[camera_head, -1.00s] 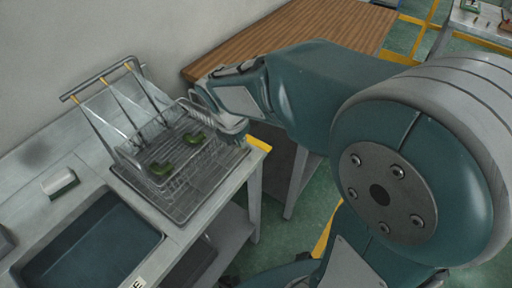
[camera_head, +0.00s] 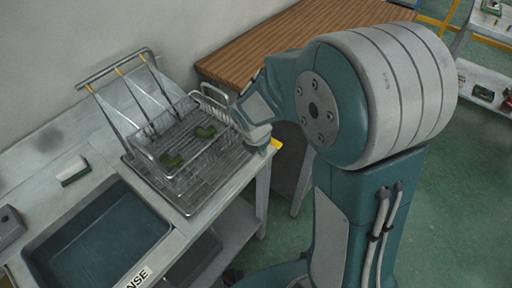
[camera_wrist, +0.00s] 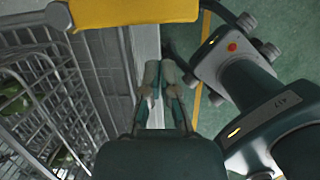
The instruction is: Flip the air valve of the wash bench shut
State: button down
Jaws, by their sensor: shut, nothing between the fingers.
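The wash bench (camera_head: 185,225) stands at the left, with a sink and a wire rack. A yellow piece (camera_head: 277,144) shows at its right end beside my gripper (camera_head: 262,143). In the wrist view this yellow piece (camera_wrist: 135,12) is a broad flat bar by a grey fitting; it looks like the air valve's handle, but I cannot be sure. In the wrist view my gripper (camera_wrist: 161,72) has its fingertips together and empty, pointing toward the bench's edge, below the yellow bar in the picture and apart from it. The valve body is not clearly visible.
The wire rack (camera_head: 182,190) holds green pieces beside my gripper. A tubular frame (camera_head: 112,68) with yellow bands rises behind it. A wooden-topped table (camera_head: 262,45) stands beyond the bench. Green floor (camera_head: 440,170) is open at the right.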

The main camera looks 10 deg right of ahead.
jog(key=shift+w+d, duration=0.75)
jog(key=shift+d, duration=0.2)
